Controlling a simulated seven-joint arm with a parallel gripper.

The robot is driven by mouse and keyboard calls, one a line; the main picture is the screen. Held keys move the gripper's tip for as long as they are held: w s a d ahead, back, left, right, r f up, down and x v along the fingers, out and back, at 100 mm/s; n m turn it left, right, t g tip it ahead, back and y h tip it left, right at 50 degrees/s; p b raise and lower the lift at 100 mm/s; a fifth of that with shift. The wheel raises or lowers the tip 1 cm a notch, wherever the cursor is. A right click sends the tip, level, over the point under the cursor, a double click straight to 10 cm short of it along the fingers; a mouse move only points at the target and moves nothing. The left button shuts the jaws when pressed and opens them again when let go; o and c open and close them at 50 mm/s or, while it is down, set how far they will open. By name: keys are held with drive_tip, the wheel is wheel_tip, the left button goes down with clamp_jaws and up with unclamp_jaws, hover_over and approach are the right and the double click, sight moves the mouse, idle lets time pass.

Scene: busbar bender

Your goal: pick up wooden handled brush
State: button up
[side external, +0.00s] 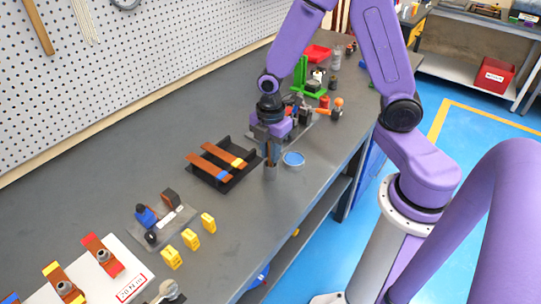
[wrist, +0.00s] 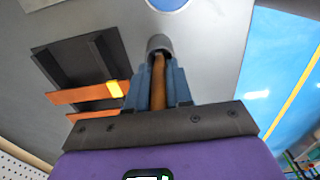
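The wooden handle of the brush (wrist: 158,82) shows as a brown strip between my gripper's two blue-grey fingers in the wrist view. My gripper (wrist: 158,92) is shut on it, with a finger against each side. The brush stands in a small grey metal cup (wrist: 159,44), its lower end hidden inside. In the side view my gripper (side external: 271,148) points down just above the cup (side external: 270,172), near the bench's front edge. The fingers hide most of the handle there.
A black tray (side external: 228,183) with two copper-coloured bars lies left of the cup. Several yellow blocks (side external: 190,239) and a small fixture (side external: 157,223) stand nearer the camera.

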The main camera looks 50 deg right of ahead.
clamp_jaws()
drive_tip(key=shift+r, duration=0.15)
wheel_tip(320, 180, up, 9)
drive_tip(key=shift+r, duration=0.2)
drive_tip(key=shift+d+f+g+h, duration=0.5)
drive_tip(key=shift+d+f+g, duration=0.35)
drive_tip(key=shift+d+f, duration=0.9)
drive_tip(key=shift+d+f+g+h, duration=0.5)
drive_tip(key=shift+d+f+g, duration=0.35)
drive_tip(key=shift+d+f, duration=0.85)
drive_tip(key=shift+a+f, duration=0.3)
drive_tip(key=shift+f, duration=0.55)
drive_tip(key=shift+r, duration=0.1)
